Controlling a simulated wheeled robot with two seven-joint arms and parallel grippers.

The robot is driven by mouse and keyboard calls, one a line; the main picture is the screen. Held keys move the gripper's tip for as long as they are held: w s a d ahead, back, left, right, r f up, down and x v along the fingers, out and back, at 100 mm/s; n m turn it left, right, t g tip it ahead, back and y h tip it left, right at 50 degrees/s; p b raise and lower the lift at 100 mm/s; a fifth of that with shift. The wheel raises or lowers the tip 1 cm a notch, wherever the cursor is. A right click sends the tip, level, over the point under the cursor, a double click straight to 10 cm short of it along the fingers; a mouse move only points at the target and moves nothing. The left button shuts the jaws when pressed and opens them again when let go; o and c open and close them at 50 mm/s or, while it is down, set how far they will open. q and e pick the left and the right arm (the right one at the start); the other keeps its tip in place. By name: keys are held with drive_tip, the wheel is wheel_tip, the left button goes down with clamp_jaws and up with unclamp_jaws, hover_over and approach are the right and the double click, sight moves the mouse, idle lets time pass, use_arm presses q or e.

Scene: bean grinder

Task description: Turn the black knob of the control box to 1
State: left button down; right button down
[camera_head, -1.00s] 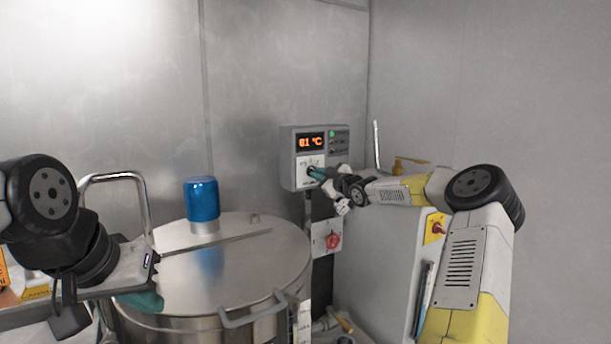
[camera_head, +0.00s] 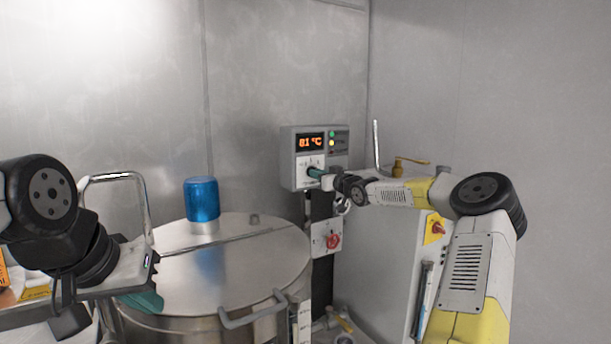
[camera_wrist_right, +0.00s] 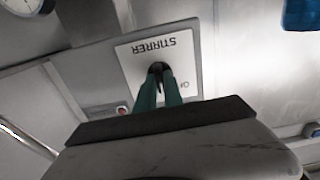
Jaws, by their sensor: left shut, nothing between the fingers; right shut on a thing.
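The grey control box (camera_head: 288,160) is on the back wall, with an orange display reading 81 °C. Its white STIRRER panel shows upside down in the right wrist view (camera_wrist_right: 185,68). The black knob (camera_wrist_right: 158,69) is on this panel, mostly hidden by my fingers. My right gripper (camera_head: 315,173) is shut on the knob, its teal fingers on either side of it in the right wrist view (camera_wrist_right: 159,82). The knob's exact setting cannot be read. My left gripper (camera_head: 146,302) is shut and empty, low at the left beside the steel vessel.
A steel vessel (camera_head: 245,255) with a flat lid, handles and a blue cap (camera_head: 202,199) stands below and left of the box. A red switch (camera_head: 333,242) is under the box. A white cabinet (camera_head: 385,270) with a red-and-yellow switch (camera_head: 434,228) stands at right.

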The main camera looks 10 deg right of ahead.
idle(0.4)
drive_tip(key=c, duration=1.5)
unclamp_jaws()
drive_tip(key=shift+o, duration=0.2)
drive_tip(key=v, duration=0.7)
drive_tip(key=shift+s+d, duration=0.15)
drive_tip(key=shift+s, duration=0.2)
